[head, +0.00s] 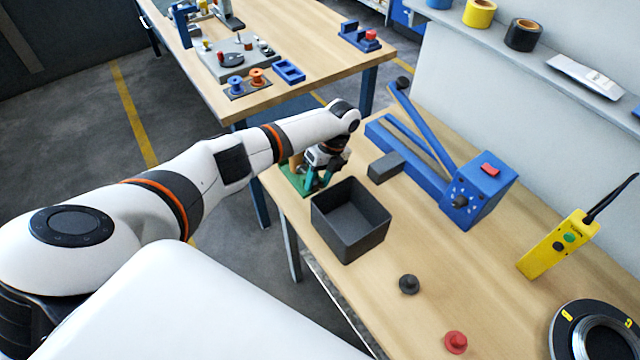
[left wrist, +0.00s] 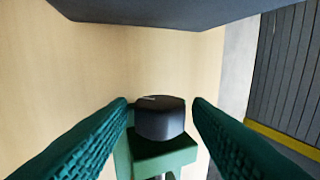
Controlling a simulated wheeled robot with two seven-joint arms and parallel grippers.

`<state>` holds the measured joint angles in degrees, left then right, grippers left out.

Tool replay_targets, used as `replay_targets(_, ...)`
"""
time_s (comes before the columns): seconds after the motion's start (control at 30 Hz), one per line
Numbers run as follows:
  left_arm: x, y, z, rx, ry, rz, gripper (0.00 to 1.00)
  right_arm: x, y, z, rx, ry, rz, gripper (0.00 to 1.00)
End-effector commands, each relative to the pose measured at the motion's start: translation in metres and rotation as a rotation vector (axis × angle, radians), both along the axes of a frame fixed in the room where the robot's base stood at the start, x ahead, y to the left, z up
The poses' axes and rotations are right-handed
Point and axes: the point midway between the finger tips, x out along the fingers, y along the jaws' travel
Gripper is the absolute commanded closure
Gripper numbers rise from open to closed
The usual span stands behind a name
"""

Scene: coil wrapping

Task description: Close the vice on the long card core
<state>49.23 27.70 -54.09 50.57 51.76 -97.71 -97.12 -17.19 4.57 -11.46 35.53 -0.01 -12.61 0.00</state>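The green vice (head: 293,181) stands at the table's near left edge, mostly hidden behind my left gripper. A small tan piece (head: 296,161) shows above it; it may be the card core, but I cannot tell its length or whether it sits between the jaws. My left gripper (head: 318,181) points down at the vice. In the left wrist view its green ribbed fingers (left wrist: 160,112) are apart, on either side of a dark round knob (left wrist: 160,120) on a green block (left wrist: 165,152) of the vice. Gaps show on both sides of the knob. My right gripper is out of view.
An open dark grey bin (head: 350,243) stands close beside the gripper. A grey block (head: 386,167) and a blue lever tool (head: 480,190) lie beyond. A dark knob (head: 409,284), a red knob (head: 456,342) and a yellow control box (head: 556,247) are on the right.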

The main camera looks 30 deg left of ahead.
Motion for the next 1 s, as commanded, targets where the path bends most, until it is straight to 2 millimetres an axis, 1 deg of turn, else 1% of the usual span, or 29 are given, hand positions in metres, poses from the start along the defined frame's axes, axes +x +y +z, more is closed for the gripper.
replay_targets(0.1, 0.000, 0.001, 0.001, 0.000, -0.003, 0.001, 0.55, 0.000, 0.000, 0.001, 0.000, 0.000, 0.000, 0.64)
replay_targets(0.17, 0.000, 0.001, 0.003, -0.005, -0.014, 0.001, 0.55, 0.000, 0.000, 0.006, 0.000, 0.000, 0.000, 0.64)
replay_targets(0.3, -0.005, 0.003, 0.011, -0.042, -0.106, 0.002, 0.55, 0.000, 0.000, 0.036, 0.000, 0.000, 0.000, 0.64)
replay_targets(0.4, -0.008, 0.005, 0.010, -0.082, -0.203, 0.001, 0.55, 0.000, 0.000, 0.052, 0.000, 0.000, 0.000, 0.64)
replay_targets(0.57, -0.007, 0.004, 0.004, -0.119, -0.296, 0.002, 0.55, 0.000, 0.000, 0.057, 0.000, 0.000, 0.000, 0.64)
replay_targets(0.8, -0.006, 0.004, 0.003, -0.122, -0.302, 0.002, 0.55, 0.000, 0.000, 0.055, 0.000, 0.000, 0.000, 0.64)
replay_targets(0.87, -0.008, 0.005, 0.003, -0.129, -0.318, 0.002, 0.55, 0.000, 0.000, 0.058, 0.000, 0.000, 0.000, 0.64)
replay_targets(0.97, -0.013, 0.007, 0.005, -0.162, -0.396, 0.002, 0.55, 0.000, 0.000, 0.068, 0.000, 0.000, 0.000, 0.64)
replay_targets(1.0, -0.014, 0.007, 0.003, -0.179, -0.439, 0.002, 0.55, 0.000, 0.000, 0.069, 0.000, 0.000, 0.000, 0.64)
